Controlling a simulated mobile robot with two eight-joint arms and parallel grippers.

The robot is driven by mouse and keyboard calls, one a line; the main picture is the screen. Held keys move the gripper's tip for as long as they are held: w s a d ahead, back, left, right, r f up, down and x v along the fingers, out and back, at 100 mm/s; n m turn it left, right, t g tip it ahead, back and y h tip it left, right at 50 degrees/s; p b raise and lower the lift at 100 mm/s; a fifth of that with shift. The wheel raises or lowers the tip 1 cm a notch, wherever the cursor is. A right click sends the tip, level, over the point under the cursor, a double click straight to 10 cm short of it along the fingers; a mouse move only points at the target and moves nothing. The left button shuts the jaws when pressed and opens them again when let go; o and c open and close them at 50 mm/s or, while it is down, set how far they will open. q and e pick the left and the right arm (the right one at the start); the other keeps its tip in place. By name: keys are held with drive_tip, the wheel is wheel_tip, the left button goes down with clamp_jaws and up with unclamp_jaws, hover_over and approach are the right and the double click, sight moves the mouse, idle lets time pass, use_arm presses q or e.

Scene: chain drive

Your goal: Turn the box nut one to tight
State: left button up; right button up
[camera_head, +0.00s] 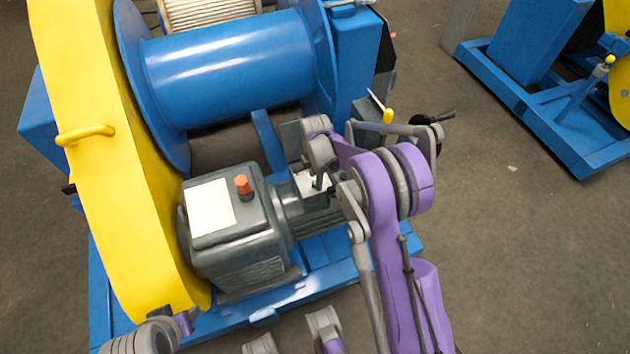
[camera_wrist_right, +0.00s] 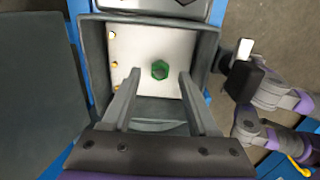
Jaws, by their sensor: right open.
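The box nut, a green hexagonal nut with a dark centre (camera_wrist_right: 160,70), sits on the pale back plate of an open grey box (camera_wrist_right: 97,75). In the right wrist view my right gripper (camera_wrist_right: 159,73) is open. Its two grey fingers reach into the box, one on each side of the nut, with a visible gap on both sides. I cannot tell how far the tips are from the plate. In the head view my right arm covers most of the box, beside the grey motor (camera_head: 240,255). My left gripper does not show clearly.
Three small yellow fittings line the plate's left side. The blue drum (camera_head: 235,65) and yellow guard (camera_head: 85,110) stand behind and left. Open floor (camera_head: 530,260) lies to the right.

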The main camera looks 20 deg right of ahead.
drive_tip(key=shift+f, duration=0.8)
clamp_jaws()
